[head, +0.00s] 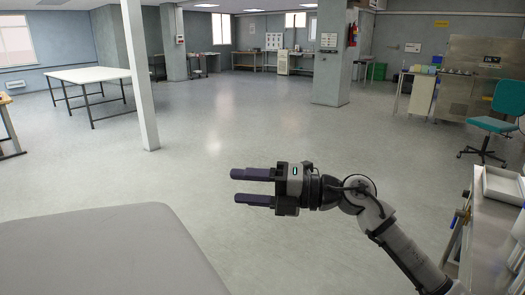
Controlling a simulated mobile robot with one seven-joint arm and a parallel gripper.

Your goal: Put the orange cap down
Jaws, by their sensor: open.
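My gripper (254,187) is in the middle of the head view, pointing left. Its two dark fingers are apart, with nothing between them. It hangs over open grey floor. I do not see an orange cap anywhere in the head view.
A grey rounded surface (110,250) fills the lower left. A metal bench with a pale tray (503,184) stands at the right edge. A white table (90,75), a white post (140,80) and a teal chair (497,120) stand farther off. The middle floor is clear.

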